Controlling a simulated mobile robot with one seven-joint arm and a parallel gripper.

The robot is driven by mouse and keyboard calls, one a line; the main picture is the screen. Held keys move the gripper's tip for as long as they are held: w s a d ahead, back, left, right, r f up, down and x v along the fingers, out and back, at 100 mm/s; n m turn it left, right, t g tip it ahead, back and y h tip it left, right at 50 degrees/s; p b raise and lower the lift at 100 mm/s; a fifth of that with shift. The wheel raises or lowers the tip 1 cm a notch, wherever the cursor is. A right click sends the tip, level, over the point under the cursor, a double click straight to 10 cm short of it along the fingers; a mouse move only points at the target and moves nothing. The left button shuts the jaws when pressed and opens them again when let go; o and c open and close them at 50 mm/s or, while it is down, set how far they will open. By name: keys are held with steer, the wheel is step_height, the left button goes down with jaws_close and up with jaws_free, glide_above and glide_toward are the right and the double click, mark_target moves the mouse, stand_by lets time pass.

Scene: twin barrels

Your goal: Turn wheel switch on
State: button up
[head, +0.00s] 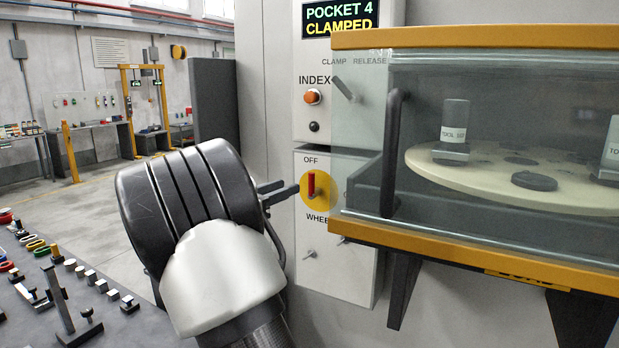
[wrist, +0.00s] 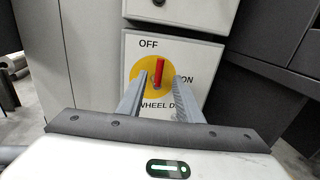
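The wheel switch is a red handle (head: 311,183) on a yellow disc (head: 322,199), set in a pale panel with OFF above and WHEEL below. In the wrist view, the red handle (wrist: 159,70) points up towards OFF on the yellow disc (wrist: 145,82), and ON is at the right. My gripper (head: 283,190) is just left of the disc in the head view. In the wrist view, my gripper (wrist: 158,82) has its two fingers apart, with the handle showing between their tips. Nothing is held. Whether the tips reach around the handle is unclear.
A glass-fronted case (head: 480,140) with a yellow frame and black door handle (head: 393,150) juts out right of the switch. Above are an orange INDEX button (head: 312,97) and a display reading POCKET 4 CLAMPED (head: 340,18). A bench (head: 85,310) with small parts stands at left.

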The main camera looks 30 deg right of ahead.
mark_target(312, 192)
steer(key=p+x, duration=0.1)
steer(key=x, duration=1)
steer(key=shift+w+d, duration=0.15)
steer(key=shift+d, duration=0.2)
steer(key=shift+c, duration=0.4)
jaws_close()
